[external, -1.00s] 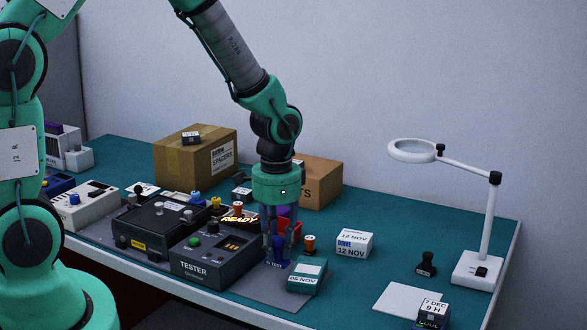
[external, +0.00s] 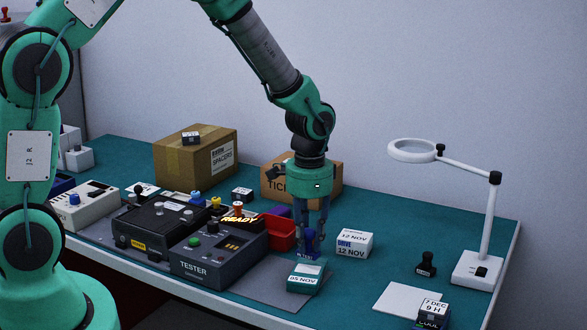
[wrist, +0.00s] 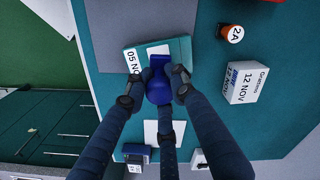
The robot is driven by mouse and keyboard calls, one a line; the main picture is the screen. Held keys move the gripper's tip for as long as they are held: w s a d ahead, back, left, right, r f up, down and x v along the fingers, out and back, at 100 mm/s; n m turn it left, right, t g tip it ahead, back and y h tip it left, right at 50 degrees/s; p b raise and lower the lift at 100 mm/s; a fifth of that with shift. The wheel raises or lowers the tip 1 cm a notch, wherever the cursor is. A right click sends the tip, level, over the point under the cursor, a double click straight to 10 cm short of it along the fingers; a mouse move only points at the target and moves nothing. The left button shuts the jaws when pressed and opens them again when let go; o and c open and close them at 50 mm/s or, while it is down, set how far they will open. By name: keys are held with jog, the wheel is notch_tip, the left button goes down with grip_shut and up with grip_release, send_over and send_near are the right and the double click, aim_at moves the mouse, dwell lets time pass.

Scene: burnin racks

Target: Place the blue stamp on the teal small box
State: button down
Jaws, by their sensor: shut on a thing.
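My gripper (external: 311,243) is shut on the blue stamp (external: 309,237) and points down. The wrist view also shows the blue stamp (wrist: 159,88) between the fingers. The teal small box (external: 302,282), labelled 05 NOV, stands at the front edge of the grey mat. The stamp is upright, just above and slightly behind the box's top in the external view. In the wrist view the teal box (wrist: 181,48) lies under the stamp, partly hidden by it. I cannot tell whether the stamp's base touches the box.
A white box (external: 354,243) labelled 12 NOV stands to the right. An orange stamp (wrist: 232,31) stands close by in the wrist view. The tester (external: 215,256) and a red bin (external: 281,234) are to the left. A black stamp (external: 426,265) and a magnifier lamp (external: 478,268) stand farther right.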

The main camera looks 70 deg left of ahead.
aim_at(308, 251)
jog(key=shift+f, duration=1.7)
jog(key=shift+f+b, duration=0.2)
jog(key=shift+b, duration=0.15)
jog(key=c, duration=1.5)
grip_release()
jog(key=shift+o, duration=0.2)
jog(key=shift+r, duration=0.15)
notch_tip(308, 251, up, 11)
jog(key=shift+r+p, duration=0.2)
jog(key=shift+p, duration=0.7)
jog(key=shift+d+r, duration=0.1)
jog(key=shift+r, duration=0.25)
